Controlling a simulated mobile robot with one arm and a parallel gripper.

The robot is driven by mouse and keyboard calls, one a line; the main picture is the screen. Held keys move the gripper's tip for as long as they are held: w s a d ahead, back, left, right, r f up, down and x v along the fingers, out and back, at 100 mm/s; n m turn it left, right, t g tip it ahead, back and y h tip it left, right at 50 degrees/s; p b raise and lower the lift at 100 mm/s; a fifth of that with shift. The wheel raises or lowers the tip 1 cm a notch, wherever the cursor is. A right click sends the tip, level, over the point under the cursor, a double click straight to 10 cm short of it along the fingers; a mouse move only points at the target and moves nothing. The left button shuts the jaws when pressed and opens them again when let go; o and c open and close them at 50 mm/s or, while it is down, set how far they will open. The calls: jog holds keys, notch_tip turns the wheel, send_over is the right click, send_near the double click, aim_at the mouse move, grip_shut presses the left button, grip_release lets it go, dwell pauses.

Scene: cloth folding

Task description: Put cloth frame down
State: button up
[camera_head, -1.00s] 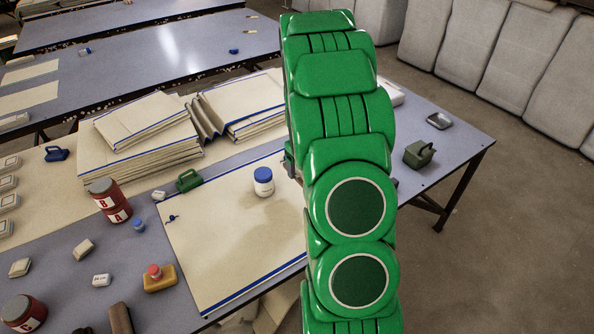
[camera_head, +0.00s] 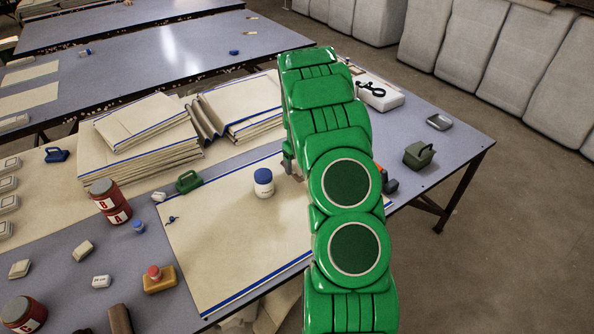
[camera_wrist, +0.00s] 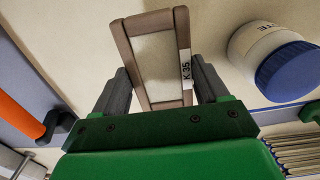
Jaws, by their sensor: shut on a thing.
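In the wrist view my gripper (camera_wrist: 162,90) is shut on the cloth frame (camera_wrist: 124,48), a brown rectangular frame with a pale inner panel and a label reading K-35. Its two grey fingers press on the frame's sides. The frame is over the cream cloth; I cannot tell whether it touches it. In the head view the cloth (camera_head: 240,230) with blue-striped edges lies flat on the table, and my green arm hides the frame and most of the gripper.
A white jar with a blue lid (camera_head: 263,182) stands on the cloth close to the gripper; the jar also shows in the wrist view (camera_wrist: 262,45). A green clamp-like object (camera_head: 189,181) and folded cloth stacks (camera_head: 140,140) lie behind. An orange-handled tool (camera_wrist: 20,118) lies left in the wrist view.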

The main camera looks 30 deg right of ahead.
jog(key=shift+w+d+f, duration=0.3)
jog(key=shift+w+f, duration=0.35)
jog(key=shift+f, duration=1.65)
jog(key=o, duration=1.1)
jog(key=shift+f, duration=0.1)
jog(key=shift+c, duration=0.2)
notch_tip(320, 180, up, 12)
jog(key=shift+r, duration=0.15)
jog(key=shift+a, duration=0.1)
